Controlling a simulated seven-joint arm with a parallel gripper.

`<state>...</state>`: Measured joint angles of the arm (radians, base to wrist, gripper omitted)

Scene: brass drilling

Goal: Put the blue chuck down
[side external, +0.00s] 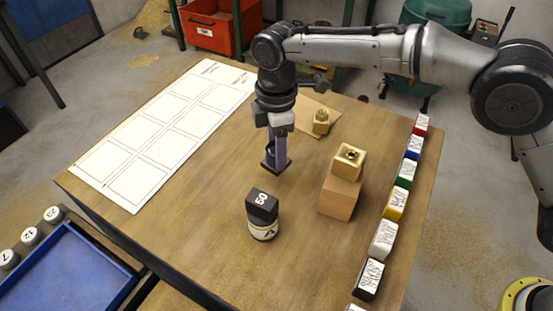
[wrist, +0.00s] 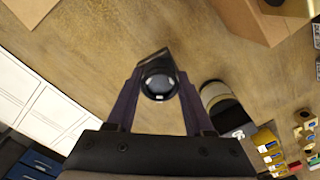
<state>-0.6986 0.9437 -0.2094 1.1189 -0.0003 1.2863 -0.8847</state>
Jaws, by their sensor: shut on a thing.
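My gripper (side external: 276,154) hangs pointing down over the middle of the wooden table. In the wrist view its two purplish fingers (wrist: 158,84) are closed on a small dark piece, the chuck (wrist: 158,68), which has a round dark hollow facing the camera and a flat-edged rim. In the side view the chuck (side external: 274,166) looks nearly black, with a squarish bottom; its blue colour is not clear. The fingers hide part of it. I cannot tell whether its bottom touches the table.
A black block marked 50 (side external: 262,205) sits on a white-and-black round piece (side external: 263,232) just in front. A brown block (side external: 339,196) bears a brass piece (side external: 348,160) to the right. Several coloured labelled blocks line the right edge. A white gridded sheet (side external: 137,196) lies left.

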